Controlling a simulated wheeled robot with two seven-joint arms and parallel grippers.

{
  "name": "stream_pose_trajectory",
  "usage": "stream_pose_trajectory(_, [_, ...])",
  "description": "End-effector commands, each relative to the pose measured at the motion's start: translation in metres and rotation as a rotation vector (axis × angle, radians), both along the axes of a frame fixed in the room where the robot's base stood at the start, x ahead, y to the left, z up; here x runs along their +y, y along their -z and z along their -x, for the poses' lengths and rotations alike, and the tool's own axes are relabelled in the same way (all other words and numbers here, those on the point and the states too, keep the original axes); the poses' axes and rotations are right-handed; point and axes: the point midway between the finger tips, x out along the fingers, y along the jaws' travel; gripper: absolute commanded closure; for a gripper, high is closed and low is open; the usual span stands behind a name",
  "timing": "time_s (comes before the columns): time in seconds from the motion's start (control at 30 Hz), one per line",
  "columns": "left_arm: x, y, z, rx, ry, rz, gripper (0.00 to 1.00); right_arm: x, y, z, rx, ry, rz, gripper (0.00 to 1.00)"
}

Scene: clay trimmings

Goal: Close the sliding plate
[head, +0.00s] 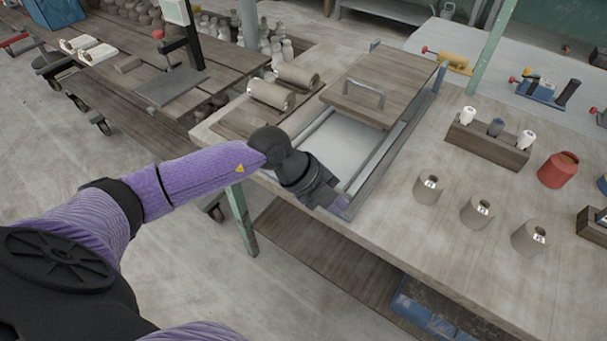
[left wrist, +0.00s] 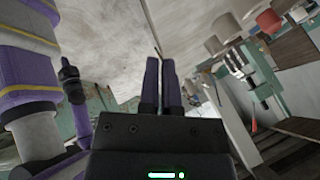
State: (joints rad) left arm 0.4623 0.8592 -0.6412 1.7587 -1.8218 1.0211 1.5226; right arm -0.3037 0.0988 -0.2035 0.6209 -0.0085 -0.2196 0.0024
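The sliding plate (head: 398,82) is a brown wooden board with a grey metal bar handle (head: 363,93) near its front edge. It lies over the far part of a shallow frame (head: 388,158) on the workbench. The near part of the frame is uncovered and shows a pale grey inside (head: 340,147). My left gripper (head: 338,203) is at the near end of the frame, apart from the plate and its handle.
Two clay rolls (head: 283,84) lie on a board left of the frame. Several clay cylinders (head: 428,188), a wooden holder (head: 487,145) and a red jar (head: 558,170) stand to the right. The bench's front edge (head: 430,274) is near my arm.

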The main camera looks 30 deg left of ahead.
Motion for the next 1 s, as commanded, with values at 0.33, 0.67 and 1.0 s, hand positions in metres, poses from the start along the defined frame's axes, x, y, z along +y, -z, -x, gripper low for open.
stream_pose_trajectory(0.33, [0.055, 0.025, 0.034, -0.760, -0.555, 0.021, 1.00, 0.001, -0.003, -0.001, -0.001, -0.002, -0.001, 1.00])
stream_pose_trajectory(0.67, [0.076, 0.047, 0.013, -0.763, -0.632, -0.116, 1.00, 0.001, 0.000, 0.000, -0.001, -0.002, -0.001, 1.00])
stream_pose_trajectory(1.0, [0.071, 0.066, -0.042, -0.760, -0.629, -0.114, 1.00, 0.001, 0.009, 0.001, 0.003, 0.000, -0.002, 1.00])
